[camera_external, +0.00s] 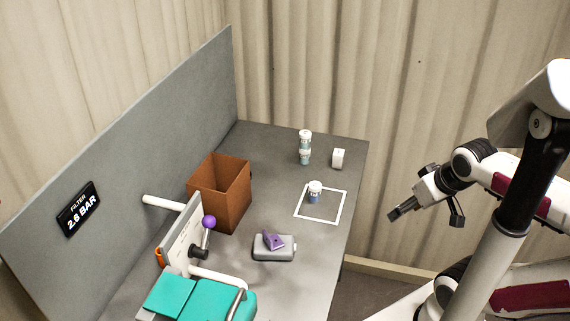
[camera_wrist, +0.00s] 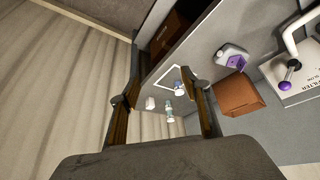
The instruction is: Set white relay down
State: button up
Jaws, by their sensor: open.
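A small white block (camera_external: 338,158), which looks like the white relay, stands on the grey table near its far right corner. It also shows in the wrist view (camera_wrist: 150,103), between my fingers in the picture but well beyond them. My gripper (camera_external: 395,214) is open and empty, in the air off the table's right edge and apart from everything. Its two fingers (camera_wrist: 160,65) show spread in the wrist view.
Another capped container (camera_external: 305,148) stands behind. A brown open box (camera_external: 222,192), a grey case (camera_external: 274,254) with a purple piece (camera_external: 273,240) and a purple-knobbed lever (camera_external: 209,222) are farther left.

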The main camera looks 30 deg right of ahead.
jog(key=w+d+r+n+t+h, duration=0.1)
jog(key=w+d+r+n+t, duration=0.15)
jog(key=w+d+n, duration=0.7)
jog(key=w+d+r+n+t+h, duration=0.15)
jog(key=w+r+n, duration=0.25)
jog(key=w, duration=1.1)
jog(key=w+d+r+n+t, duration=0.3)
jog(key=w+d+n, duration=0.35)
jog(key=w, duration=0.55)
jog(key=w+f+n+t+y, duration=0.1)
jog(key=w+f+n+y, duration=0.15)
jog(key=w+n, duration=0.3)
jog(key=n+g+y, duration=0.4)
jog(key=n+y, duration=0.5)
jog(key=n, duration=1)
send_near(338, 155)
jog(key=w, duration=0.1)
jog(key=w+f, duration=0.1)
jog(key=w, duration=0.1)
jog(key=shift+f, duration=0.2)
jog(key=shift+s+f+n+y, duration=0.15)
jog(key=shift+f+n+y, duration=0.1)
jog(key=shift+n+y, duration=0.15)
